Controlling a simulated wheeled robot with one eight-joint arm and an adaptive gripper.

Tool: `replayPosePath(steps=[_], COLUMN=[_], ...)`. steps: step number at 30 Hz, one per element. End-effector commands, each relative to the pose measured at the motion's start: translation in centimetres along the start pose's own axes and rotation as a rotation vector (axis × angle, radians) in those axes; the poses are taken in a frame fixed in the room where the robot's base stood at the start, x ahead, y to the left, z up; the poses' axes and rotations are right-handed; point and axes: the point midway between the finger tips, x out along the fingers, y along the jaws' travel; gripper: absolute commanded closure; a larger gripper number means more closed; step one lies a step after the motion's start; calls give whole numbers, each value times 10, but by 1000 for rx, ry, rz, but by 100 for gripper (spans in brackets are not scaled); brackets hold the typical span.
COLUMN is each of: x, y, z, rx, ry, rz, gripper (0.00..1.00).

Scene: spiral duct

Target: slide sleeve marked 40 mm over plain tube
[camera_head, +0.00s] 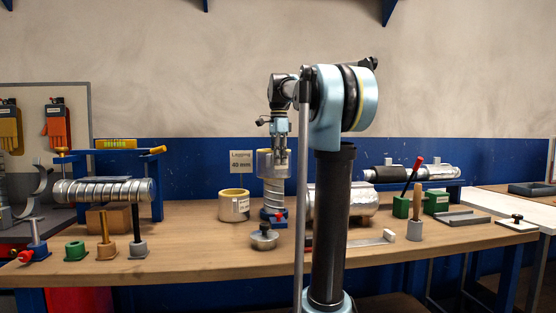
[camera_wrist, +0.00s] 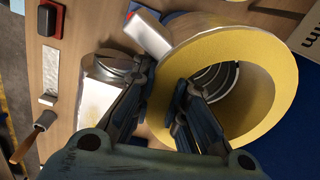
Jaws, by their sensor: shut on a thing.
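My gripper (camera_head: 280,150) points down and is shut on the wall of a pale sleeve (camera_head: 265,164). In the wrist view the sleeve (camera_wrist: 275,85) is a thick yellow ring, with one finger of my gripper (camera_wrist: 165,82) inside its bore and one outside. The ribbed metal tube (camera_head: 273,192) stands upright on a blue base directly below the sleeve. Its rings (camera_wrist: 218,78) show through the bore, off centre. I cannot tell whether the tube's top is inside the sleeve. No marking is readable on the held sleeve.
A second pale sleeve (camera_head: 234,205) with a label stands on the bench at left. A "Lagging 40 mm" sign (camera_head: 241,162) is behind. A round metal weight-like piece (camera_head: 264,237) lies in front of the tube. A large silver duct (camera_head: 362,199) lies at right.

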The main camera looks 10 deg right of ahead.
Motion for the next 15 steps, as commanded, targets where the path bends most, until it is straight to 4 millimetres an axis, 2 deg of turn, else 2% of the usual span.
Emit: replayPosePath(steps=[11,12,15], x=[8,8,8], y=[0,0,0], z=[0,0,0], rx=[0,0,0], ry=[0,0,0], rz=[0,0,0], gripper=[100,85,64])
